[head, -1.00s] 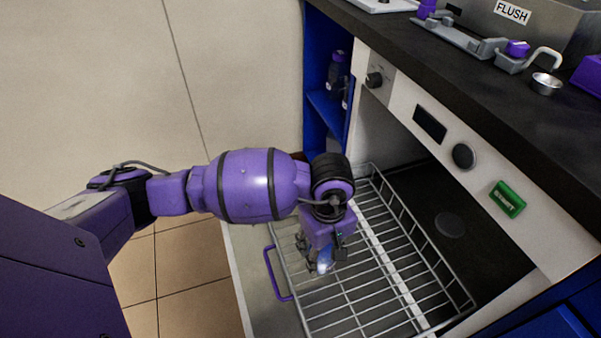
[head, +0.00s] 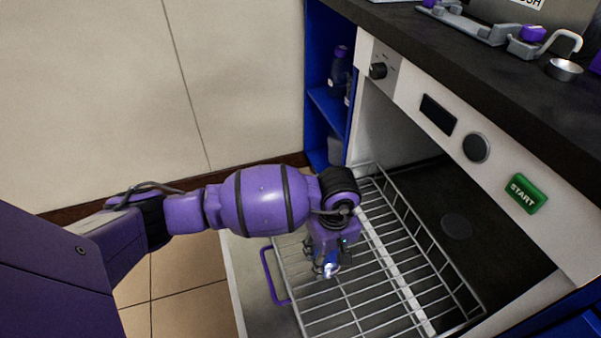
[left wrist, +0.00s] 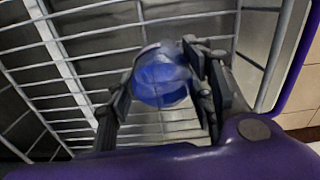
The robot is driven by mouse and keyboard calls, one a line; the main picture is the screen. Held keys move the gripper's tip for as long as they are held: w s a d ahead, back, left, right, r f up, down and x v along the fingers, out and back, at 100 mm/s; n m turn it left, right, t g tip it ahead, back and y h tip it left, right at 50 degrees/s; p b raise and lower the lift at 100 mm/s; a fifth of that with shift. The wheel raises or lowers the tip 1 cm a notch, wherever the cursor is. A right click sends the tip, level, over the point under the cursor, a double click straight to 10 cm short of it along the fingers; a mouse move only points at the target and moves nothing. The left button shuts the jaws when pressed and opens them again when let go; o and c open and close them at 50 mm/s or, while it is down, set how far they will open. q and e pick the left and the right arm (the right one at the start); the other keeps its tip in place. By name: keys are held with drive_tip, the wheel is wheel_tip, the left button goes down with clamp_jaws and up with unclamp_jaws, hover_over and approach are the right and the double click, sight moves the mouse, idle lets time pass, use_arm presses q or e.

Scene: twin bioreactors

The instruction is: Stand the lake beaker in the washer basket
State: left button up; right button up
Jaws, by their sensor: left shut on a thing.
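The lake beaker (left wrist: 162,80) is clear with blue in it. In the left wrist view it sits between the two fingers of my left gripper (left wrist: 165,95), which is shut on it. In the head view my left gripper (head: 325,265) points down over the left part of the washer basket (head: 352,305), and only a small shiny part of the beaker (head: 330,270) shows below it. The basket is a wire rack, pulled out of the washer. Wires of the basket surround the beaker in the wrist view. I cannot tell whether its base touches them. My right gripper is not in view.
The basket has a purple handle (head: 275,275) at its left side. The washer front (head: 470,125) with a knob and green START button (head: 525,193) stands to the right. A blue shelf (head: 325,100) holds bottles behind. Most of the basket is empty.

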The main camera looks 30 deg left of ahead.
use_arm(q)
drive_tip(key=o, duration=1.2)
drive_tip(key=shift+w, duration=0.15)
wheel_tip(320, 180, up, 12)
drive_tip(key=p, duration=0.4)
drive_tip(key=shift+r, duration=0.2)
